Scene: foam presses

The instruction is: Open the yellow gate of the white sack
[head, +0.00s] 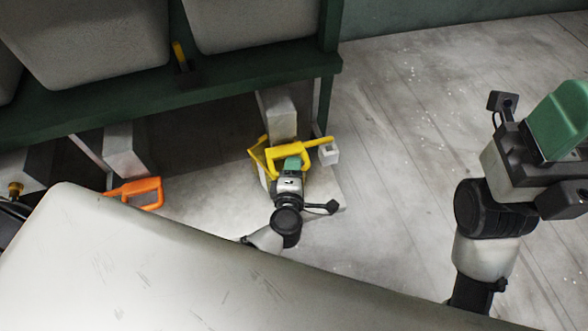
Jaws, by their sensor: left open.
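The yellow gate (258,160) with its bar-like handle (312,145) sits low, below a pale chute (279,112) under the green frame. A pale sack (255,22) hangs above it, partly out of view at the top. My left gripper (289,165) is at the yellow gate, overlapping it in the view. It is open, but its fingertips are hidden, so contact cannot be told. Whether the gate is open or shut cannot be told. My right gripper (535,150) is raised at the right edge, away from the gate; its fingers are not clear.
An orange handle (137,191) is under a second pale chute (125,150) to the left. Another pale sack (95,40) hangs at upper left. The green frame (240,82) runs above the gate, with a leg (325,108) close by. The floor (410,140) to the right is clear.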

